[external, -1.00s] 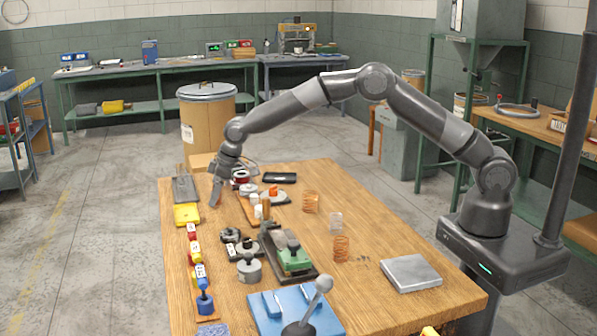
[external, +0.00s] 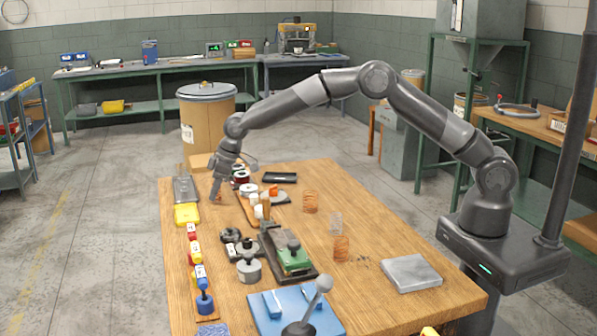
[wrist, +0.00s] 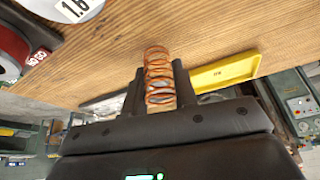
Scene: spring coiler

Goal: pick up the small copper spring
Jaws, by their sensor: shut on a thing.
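The small copper spring (wrist: 158,72) is between the two dark fingers of my gripper (wrist: 157,84) in the wrist view. The fingers press on its sides, and its far end sticks out past them. In the external view my gripper (external: 217,192) is over the far left part of the wooden table, just right of the yellow tray. The spring is small and mostly hidden there by the fingers. How far it is above the wood is hard to tell.
A yellow tray (external: 187,214) and a grey tray (external: 185,189) lie left of my gripper. Spools (external: 241,178) stand close on its right. Labelled blocks (external: 196,253) line the left edge.

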